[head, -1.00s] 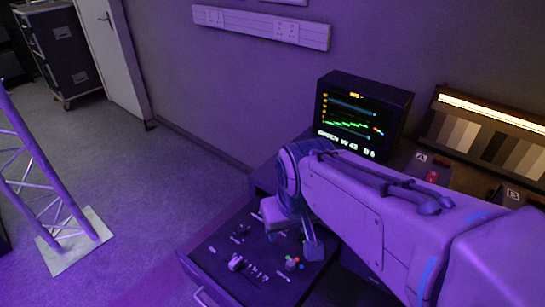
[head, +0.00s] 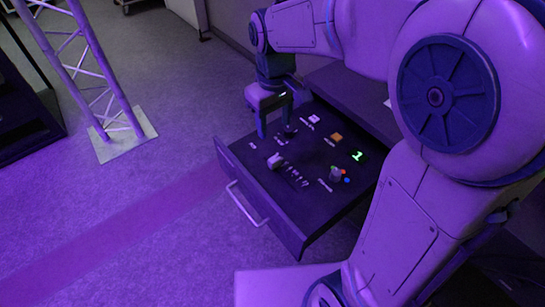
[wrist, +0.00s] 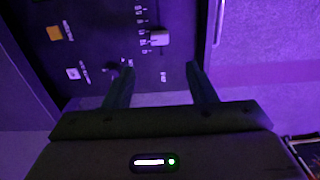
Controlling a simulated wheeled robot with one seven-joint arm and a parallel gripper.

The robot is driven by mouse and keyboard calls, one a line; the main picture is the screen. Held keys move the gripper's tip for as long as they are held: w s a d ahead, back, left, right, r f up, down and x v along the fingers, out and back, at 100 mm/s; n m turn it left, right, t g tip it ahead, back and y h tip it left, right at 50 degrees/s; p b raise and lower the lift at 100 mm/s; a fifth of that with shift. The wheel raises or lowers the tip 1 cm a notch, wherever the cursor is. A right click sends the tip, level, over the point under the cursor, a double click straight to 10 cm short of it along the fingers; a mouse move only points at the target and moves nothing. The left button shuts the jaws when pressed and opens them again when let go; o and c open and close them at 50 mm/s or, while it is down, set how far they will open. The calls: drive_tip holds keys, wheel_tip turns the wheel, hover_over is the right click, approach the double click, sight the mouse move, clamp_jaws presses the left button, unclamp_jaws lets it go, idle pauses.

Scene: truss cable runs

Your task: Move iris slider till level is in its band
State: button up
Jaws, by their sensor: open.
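My gripper (head: 275,128) is open and empty over the far left end of a dark control panel (head: 312,186) in a pulled-out drawer. In the wrist view its two fingers (wrist: 162,82) point toward the panel's end. A pale knob (head: 275,161) stands beside a row of small marks; it also shows in the wrist view (wrist: 160,37), beyond the fingertips. A small dark lever (head: 290,131) sits close to the fingers, and in the wrist view (wrist: 125,69) it is near the left finger. The labels are too small to read, so I cannot tell which control is the iris slider.
The panel also holds a white button (head: 313,118), an orange button (head: 336,137), a green digit 1 (head: 358,155) and a knob with coloured dots (head: 336,173). The drawer handle (head: 247,205) faces open floor. A truss (head: 85,65) stands at left.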

sight(274, 159)
wheel_tip(274, 159, down, 13)
drive_tip(key=b, duration=0.2)
drive_tip(key=shift+r+b, duration=0.1)
drive_tip(key=shift+b, duration=0.2)
